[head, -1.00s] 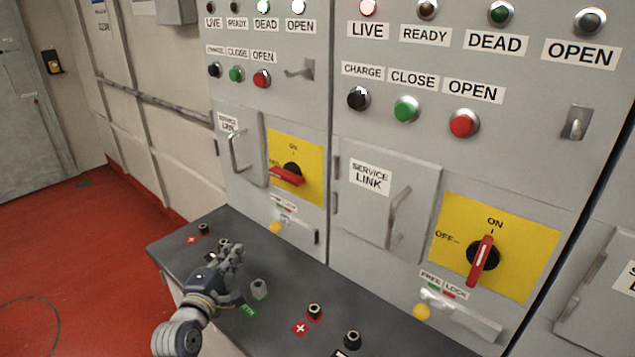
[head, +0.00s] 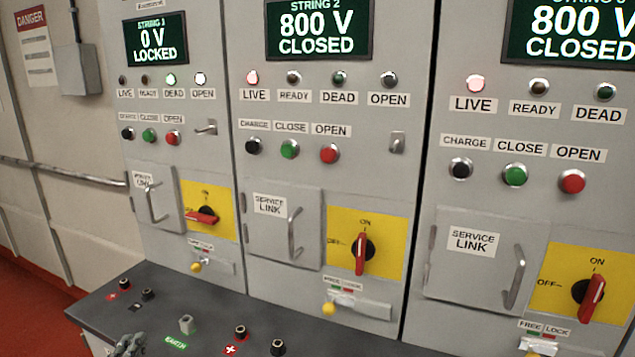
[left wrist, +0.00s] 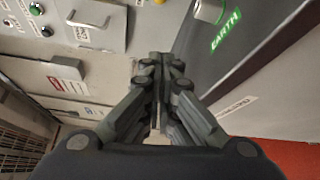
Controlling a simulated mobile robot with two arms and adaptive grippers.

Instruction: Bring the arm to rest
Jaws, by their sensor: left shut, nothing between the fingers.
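My left gripper (head: 130,343) shows at the bottom left of the head view, at the near side of the dark bench (head: 215,292). It also fills the middle of the left wrist view (left wrist: 163,62), with its fingers together and nothing between them. The grey post with the green EARTH label (head: 186,325) stands to the right of it, apart. It also shows at the top of the left wrist view (left wrist: 208,10). Most of my left arm is below the head picture. My right gripper is in neither view.
Black terminals (head: 240,332) stand along the bench. Behind are cabinets: the left display (head: 156,38) reads 0 V LOCKED, the middle one (head: 318,30) 800 V CLOSED. The left red switch handle (head: 202,216) lies sideways; the middle one (head: 361,254) points down from its hub. Red floor (head: 28,310) is at left.

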